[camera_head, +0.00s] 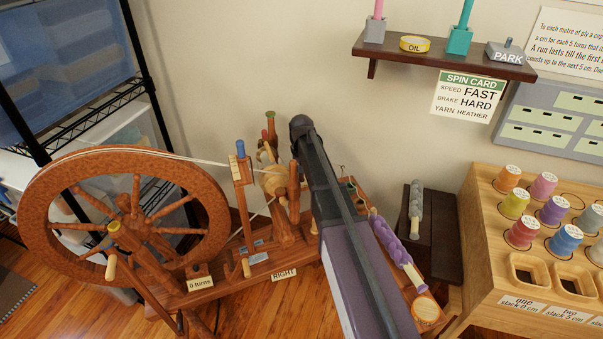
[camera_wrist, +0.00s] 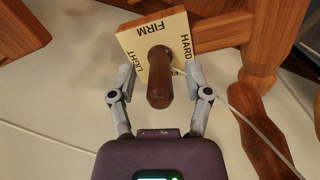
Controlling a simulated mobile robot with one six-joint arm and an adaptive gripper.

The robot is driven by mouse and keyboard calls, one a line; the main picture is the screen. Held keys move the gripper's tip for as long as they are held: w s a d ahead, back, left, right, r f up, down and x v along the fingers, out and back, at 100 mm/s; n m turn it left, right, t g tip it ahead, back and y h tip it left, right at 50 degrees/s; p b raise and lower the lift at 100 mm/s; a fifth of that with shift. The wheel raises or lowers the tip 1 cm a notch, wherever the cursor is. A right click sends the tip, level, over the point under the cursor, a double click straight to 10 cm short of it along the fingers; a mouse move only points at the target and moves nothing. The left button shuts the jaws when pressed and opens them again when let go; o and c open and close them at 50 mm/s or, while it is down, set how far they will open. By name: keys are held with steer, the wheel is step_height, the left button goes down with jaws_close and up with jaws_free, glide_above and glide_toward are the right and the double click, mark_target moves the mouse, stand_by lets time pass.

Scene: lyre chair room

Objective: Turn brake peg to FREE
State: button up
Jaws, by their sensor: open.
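The brake peg (camera_wrist: 159,78) is a dark brown round peg standing out from a square cream plate (camera_wrist: 125,40) in the wrist view. The plate reads LIGHT on the left, FIRM at the top and HARD on the right; I see no FREE label. My gripper (camera_wrist: 160,76) is open, one grey finger on each side of the peg, with visible gaps. In the head view my arm covers this part of the spinning wheel (camera_head: 50,170), so gripper and peg are hidden there.
Wooden frame parts (camera_wrist: 275,50) stand close right of the plate, and a pale cord (camera_wrist: 255,135) runs beside my right finger. A spin card (camera_head: 468,96) reads FAST, HARD, HEATHER. A shelf (camera_head: 440,58) overhangs the back; a spool rack (camera_head: 480,225) stands right.

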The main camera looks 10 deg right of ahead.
steer(key=shift+m, duration=0.4)
